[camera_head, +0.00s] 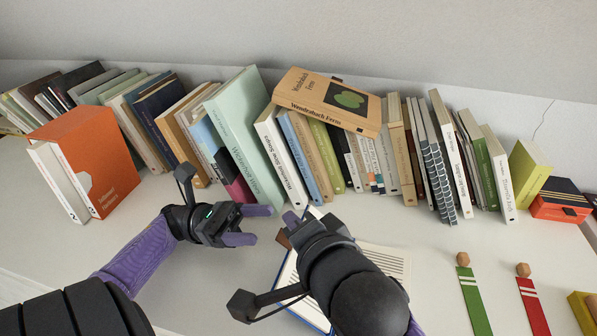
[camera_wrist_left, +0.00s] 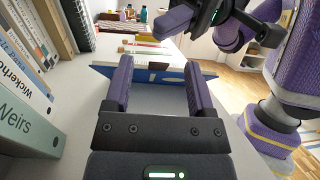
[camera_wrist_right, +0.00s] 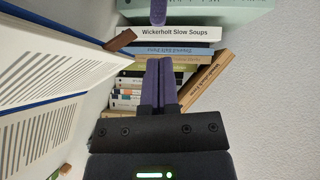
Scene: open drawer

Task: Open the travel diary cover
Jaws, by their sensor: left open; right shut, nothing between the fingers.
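The travel diary, a blue-edged book with lined pages (camera_head: 388,262), lies open on the white shelf, partly hidden under my right arm. In the right wrist view its lined pages (camera_wrist_right: 45,118) fill the left side, with a small brown tab (camera_wrist_right: 120,40) at the blue edge. In the left wrist view its blue cover (camera_wrist_left: 150,76) shows beyond the fingers. My left gripper (camera_head: 250,225) is open and empty, left of the diary. My right gripper (camera_head: 292,219) is shut and empty near the diary's left part; its closed fingers show in the right wrist view (camera_wrist_right: 158,62).
A long row of upright books (camera_head: 330,150) stands behind the diary, with a tan book (camera_head: 325,95) lying on top. Green (camera_head: 473,300) and red (camera_head: 533,303) strips lie at right. Bare shelf lies at front left.

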